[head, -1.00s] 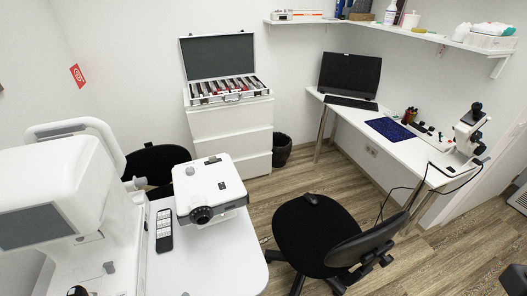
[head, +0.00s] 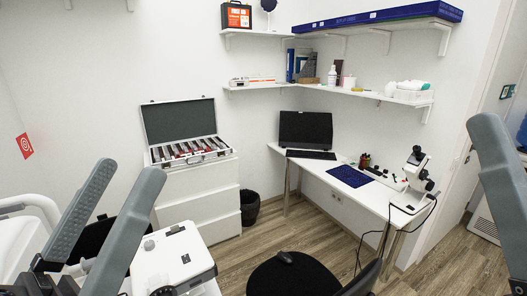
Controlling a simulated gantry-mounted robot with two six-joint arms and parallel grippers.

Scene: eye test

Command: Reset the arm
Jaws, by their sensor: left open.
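My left gripper (head: 124,172) shows at the lower left in the head view. Its two long grey fingers point up and stand apart, with nothing between them. They cover part of the white device and the dark chair behind. One grey finger of my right gripper (head: 492,155) rises at the right edge. Its other finger is out of the picture, so its opening cannot be judged.
A white optical device (head: 178,262) stands at the lower left. An open lens case (head: 180,118) lies on a white drawer cabinet (head: 200,200). A black chair (head: 295,278) stands before a white desk (head: 335,181) with a monitor (head: 305,129). Wooden floor (head: 232,255) shows between them.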

